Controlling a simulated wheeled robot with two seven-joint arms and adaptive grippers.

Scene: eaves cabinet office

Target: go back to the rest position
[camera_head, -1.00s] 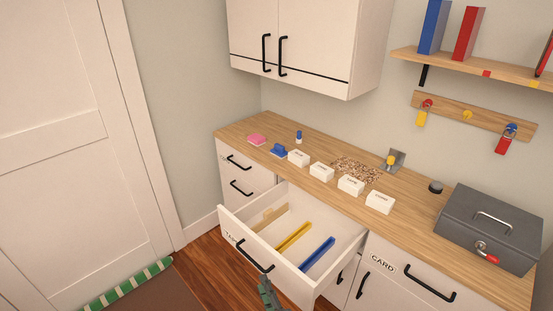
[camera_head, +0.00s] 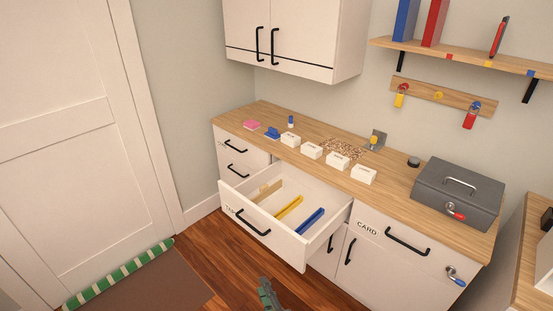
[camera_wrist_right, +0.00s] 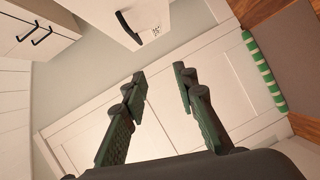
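My right gripper (camera_head: 268,293) shows at the bottom edge of the head view, in front of the cabinet and apart from the open drawer (camera_head: 262,227). In the right wrist view its two fingers (camera_wrist_right: 160,85) are spread apart with nothing between them. Behind them are the white door (camera_wrist_right: 165,130) and a cabinet front with a black handle (camera_wrist_right: 129,27). The drawer stands pulled out and holds a yellow bar (camera_head: 289,207), a blue bar (camera_head: 310,221) and a tan piece (camera_head: 264,192). My left gripper is in neither view.
The wooden counter (camera_head: 393,194) carries several white boxes, a pink pad and a grey cash box (camera_head: 459,193). A green-striped brown mat (camera_head: 150,285) lies by the door. Another wooden-topped unit (camera_head: 533,255) stands at the right. Wooden floor is clear before the cabinet.

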